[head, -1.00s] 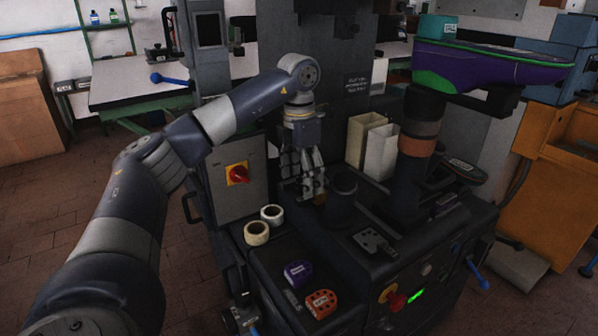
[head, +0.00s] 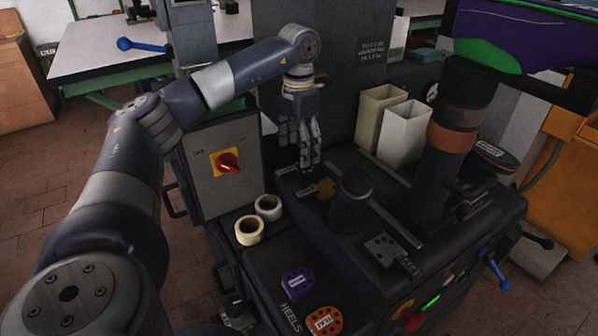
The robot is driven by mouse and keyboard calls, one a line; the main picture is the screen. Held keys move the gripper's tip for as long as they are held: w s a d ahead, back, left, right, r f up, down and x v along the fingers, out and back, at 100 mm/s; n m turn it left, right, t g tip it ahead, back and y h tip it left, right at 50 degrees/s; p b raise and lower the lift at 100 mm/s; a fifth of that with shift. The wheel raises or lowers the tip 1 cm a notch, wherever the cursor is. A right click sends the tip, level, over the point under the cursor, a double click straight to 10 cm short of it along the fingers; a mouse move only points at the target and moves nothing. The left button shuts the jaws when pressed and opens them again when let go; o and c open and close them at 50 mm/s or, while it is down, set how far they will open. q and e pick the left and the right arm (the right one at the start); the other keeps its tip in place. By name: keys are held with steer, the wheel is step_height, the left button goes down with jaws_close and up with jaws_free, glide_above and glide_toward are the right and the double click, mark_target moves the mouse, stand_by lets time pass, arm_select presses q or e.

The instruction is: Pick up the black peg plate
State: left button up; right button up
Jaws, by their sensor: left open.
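The black peg plate (head: 384,250) is a small dark plate with several round marks and a short tab at its right. It lies flat on the machine's dark top, right of the black cylinder. My left gripper (head: 310,160) points down behind and left of that cylinder, well apart from the plate. Its fingers are open, with nothing seen between them. A brass-coloured plate (head: 326,188) lies on the machine just below the fingertips. My right gripper is not in view.
The black cylinder (head: 351,200) stands between my left gripper and the peg plate. A cream bin (head: 378,118) and white bin (head: 404,135) stand behind. Two tape rolls (head: 250,230), a purple piece (head: 297,282) and an orange piece (head: 323,321) sit at front left.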

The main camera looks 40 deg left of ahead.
mark_target(296, 167)
arm_select(q)
steer(key=f, duration=0.1)
steer(key=f+b, duration=0.1)
steer(key=f, duration=0.1)
steer(key=a+f, duration=0.1)
steer(key=f, duration=0.1)
steer(key=shift+f+b, duration=0.1)
steer(key=shift+b, duration=0.2)
steer(key=shift+d, duration=0.1)
steer(key=shift+s, duration=0.1)
jaws_close()
